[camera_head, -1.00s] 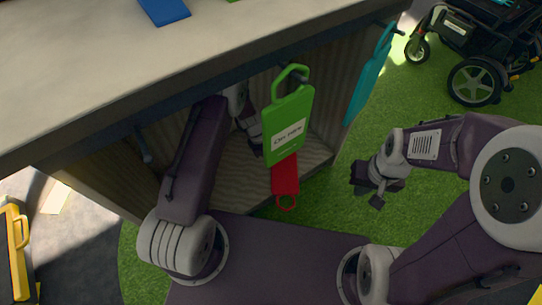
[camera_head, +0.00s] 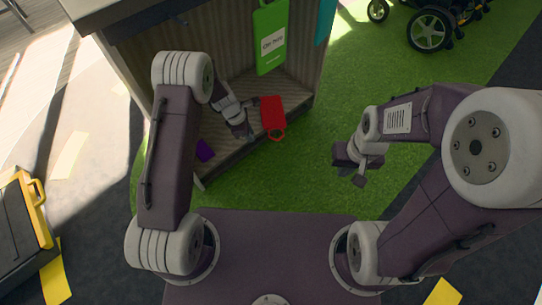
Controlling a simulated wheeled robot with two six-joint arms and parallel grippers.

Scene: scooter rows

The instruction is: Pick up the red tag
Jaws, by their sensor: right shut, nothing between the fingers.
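The red tag (camera_head: 272,112) lies on the low shelf of the stand, its ring-shaped handle toward me at the shelf's front edge. My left gripper (camera_head: 245,132) is low over the shelf, just left of the red tag. Its fingers are small and dark, so I cannot tell whether they are open or touching the tag. My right gripper (camera_head: 350,174) is shut and empty over the green floor, right of the stand.
A green tag (camera_head: 270,38) hangs from the stand above the red tag, with a teal tag (camera_head: 325,22) to its right. A purple piece (camera_head: 205,150) lies left on the shelf. A black-and-yellow case (camera_head: 22,225) stands at far left.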

